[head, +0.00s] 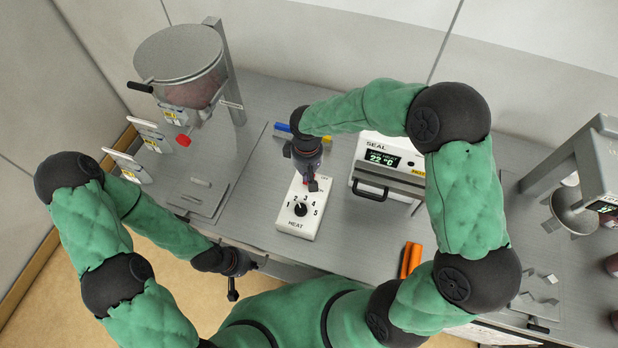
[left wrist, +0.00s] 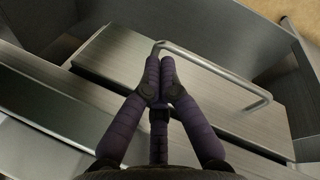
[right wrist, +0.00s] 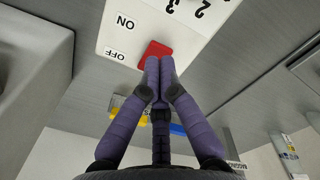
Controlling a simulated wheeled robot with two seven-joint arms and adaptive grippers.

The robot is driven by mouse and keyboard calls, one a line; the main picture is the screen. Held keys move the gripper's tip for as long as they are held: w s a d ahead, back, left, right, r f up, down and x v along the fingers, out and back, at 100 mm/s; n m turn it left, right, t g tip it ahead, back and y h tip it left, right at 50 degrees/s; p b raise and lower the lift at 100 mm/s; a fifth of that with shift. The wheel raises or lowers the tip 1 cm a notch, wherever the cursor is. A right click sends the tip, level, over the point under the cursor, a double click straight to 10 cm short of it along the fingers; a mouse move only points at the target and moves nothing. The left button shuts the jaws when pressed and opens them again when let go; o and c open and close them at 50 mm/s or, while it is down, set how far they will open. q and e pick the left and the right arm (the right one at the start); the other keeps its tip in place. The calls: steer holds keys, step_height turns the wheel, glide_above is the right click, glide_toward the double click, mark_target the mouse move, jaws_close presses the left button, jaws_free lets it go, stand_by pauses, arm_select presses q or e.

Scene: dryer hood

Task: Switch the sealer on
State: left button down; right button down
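The sealer (head: 385,172) is a white box marked SEAL with a green display reading 22 °C and a dark front handle. Left of it lies a white control box (head: 297,222) marked HEAT, with a black dial numbered 1 to 5. In the right wrist view, a red switch (right wrist: 155,52) sits between the ON and OFF labels on this box. My right gripper (head: 312,184) is shut, its fingertips at the red switch and partly covering it; contact cannot be told. My left gripper (head: 233,292) is shut and empty near the bench's front edge, above a drawer handle (left wrist: 215,70).
A drum-shaped hopper (head: 180,55) stands at the back left, with several upright cards beside it. An orange object (head: 411,260) lies at the front edge. A grey stand with a metal bowl (head: 574,212) is at the right.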

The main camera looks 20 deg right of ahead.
steer(key=shift+f+b, duration=1.05)
steer(key=shift+f, duration=0.3)
stand_by(1.3)
steer(key=shift+r, duration=0.15)
steer(key=shift+r+p, duration=2.5)
steer(key=shift+r, duration=0.95)
steer(key=shift+f, duration=0.1)
